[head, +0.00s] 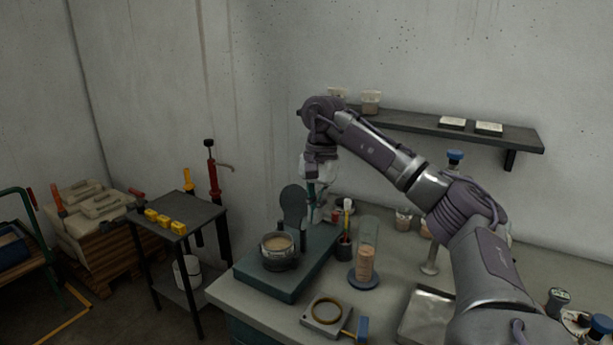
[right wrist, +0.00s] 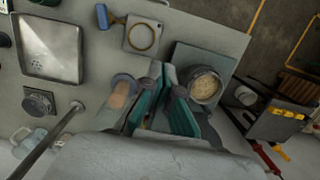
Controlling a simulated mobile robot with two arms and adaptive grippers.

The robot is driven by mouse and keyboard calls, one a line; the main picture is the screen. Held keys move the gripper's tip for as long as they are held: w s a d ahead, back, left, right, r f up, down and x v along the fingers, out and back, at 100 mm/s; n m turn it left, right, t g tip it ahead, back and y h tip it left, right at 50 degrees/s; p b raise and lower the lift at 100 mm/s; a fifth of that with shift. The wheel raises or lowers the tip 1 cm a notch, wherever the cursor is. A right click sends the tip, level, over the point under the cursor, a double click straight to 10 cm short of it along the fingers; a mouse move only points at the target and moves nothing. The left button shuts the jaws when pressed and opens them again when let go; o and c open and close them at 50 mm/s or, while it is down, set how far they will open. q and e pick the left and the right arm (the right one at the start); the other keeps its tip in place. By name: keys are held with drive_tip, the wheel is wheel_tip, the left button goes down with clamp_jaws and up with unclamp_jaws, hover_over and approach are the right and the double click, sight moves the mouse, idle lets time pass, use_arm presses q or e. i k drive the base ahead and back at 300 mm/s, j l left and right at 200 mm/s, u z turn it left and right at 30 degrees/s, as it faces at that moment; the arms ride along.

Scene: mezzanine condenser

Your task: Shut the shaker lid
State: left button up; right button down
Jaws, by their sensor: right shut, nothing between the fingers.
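The shaker (head: 283,284) is a dark teal box on the bench, with a round sieve (head: 278,252) of tan grains on top. Its lid (head: 292,206) is a dark rounded plate standing upright behind the sieve, so it is open. My right gripper (head: 313,216) points down just right of the lid, fingers shut and empty. Whether it touches the lid cannot be told. The right wrist view shows the teal fingers (right wrist: 161,76) beside the sieve (right wrist: 204,86). My left gripper is not in view.
A clear cylinder of grains (head: 366,254) and a dark cup with tools (head: 344,246) stand close right of the shaker. A plate with a brass ring (head: 325,312) lies in front. A shelf (head: 420,126) hangs behind my right arm. A side table (head: 205,222) with yellow blocks stands left.

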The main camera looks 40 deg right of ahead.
sight(292, 198)
drive_tip(key=i+l, duration=0.35)
drive_tip(key=l, duration=0.2)
drive_tip(key=i+l, duration=0.4)
drive_tip(key=l, duration=0.1)
